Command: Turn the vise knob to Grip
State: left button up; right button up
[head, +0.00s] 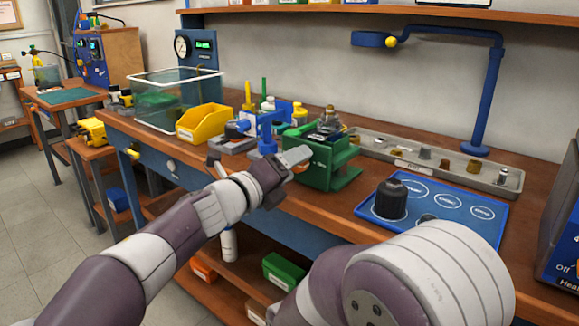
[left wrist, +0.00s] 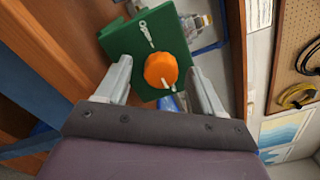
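The green vise (head: 338,170) stands at the front edge of the workbench with a metal part clamped or resting at its top. My left gripper (head: 297,160) reaches the vise's front left side. In the left wrist view, the fingers of the left gripper (left wrist: 160,78) are open, one on each side of the knob, with a visible gap on both sides.
A blue mat (head: 457,226) with a black cylinder (head: 391,200) lies right of the vise. A grey parts tray (head: 450,171) runs behind. A yellow bin (head: 199,122), a glass tank (head: 160,104) and a small blue stand (head: 267,145) are left. A blue lamp post (head: 489,100) rises at the back.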

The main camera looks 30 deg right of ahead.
pick_arm(q)
jog(key=v, duration=1.2)
jog(key=shift+s+a, duration=0.2)
jog(key=shift+a, duration=0.15)
